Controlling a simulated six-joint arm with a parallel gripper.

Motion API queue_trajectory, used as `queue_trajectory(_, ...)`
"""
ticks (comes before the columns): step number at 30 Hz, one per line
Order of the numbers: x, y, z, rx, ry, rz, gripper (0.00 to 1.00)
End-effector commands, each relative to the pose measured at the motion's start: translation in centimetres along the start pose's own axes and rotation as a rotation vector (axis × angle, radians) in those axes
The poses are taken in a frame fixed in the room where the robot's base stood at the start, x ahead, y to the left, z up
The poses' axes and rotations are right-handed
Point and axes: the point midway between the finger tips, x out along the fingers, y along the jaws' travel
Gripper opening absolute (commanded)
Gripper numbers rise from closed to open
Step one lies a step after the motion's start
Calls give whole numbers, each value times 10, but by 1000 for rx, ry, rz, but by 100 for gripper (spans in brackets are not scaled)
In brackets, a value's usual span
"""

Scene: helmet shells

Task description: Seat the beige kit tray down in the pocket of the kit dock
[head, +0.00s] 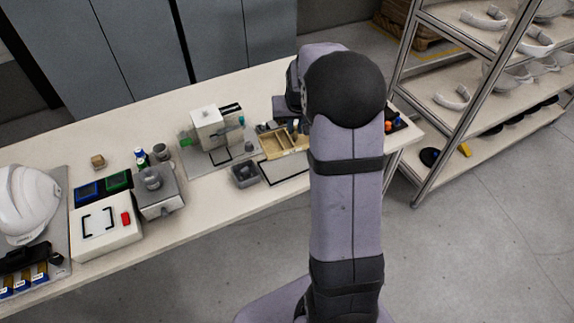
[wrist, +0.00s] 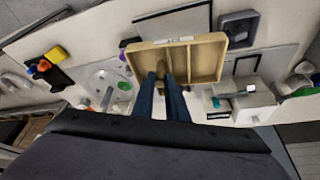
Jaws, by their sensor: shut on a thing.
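The beige kit tray (head: 275,148) is an open, shallow box with dividers, near the right part of the bench. In the wrist view the tray (wrist: 207,60) fills the upper middle and looks slightly turned. My gripper (wrist: 164,78) is shut on the tray at its near side, with the dark blue fingers reaching its left part. In the head view my arm hides most of the gripper. A black-outlined rectangle (head: 270,181), apparently the kit dock's pocket, lies at the front of the bench beside the tray. The tray's height above the bench is unclear.
A small dark grey bin (head: 245,174) stands left of the outlined rectangle. A white box-shaped fixture (head: 208,128) stands left of the tray on a grey plate. A dark holder with orange and blue items (wrist: 42,68) is at the left of the wrist view.

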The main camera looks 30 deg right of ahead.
Motion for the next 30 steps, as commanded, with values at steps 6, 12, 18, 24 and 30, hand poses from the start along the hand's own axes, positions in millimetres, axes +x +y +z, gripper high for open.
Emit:
queue_trajectory(6,0,1,-1,-68,0,-28,0)
queue_trajectory(12,1,0,0,-84,-1,-34,0)
queue_trajectory(18,18,0,8,-84,-5,-34,0)
queue_trajectory(24,45,0,19,-84,-3,-34,0)
queue_trajectory(30,54,0,22,-84,0,-34,0)
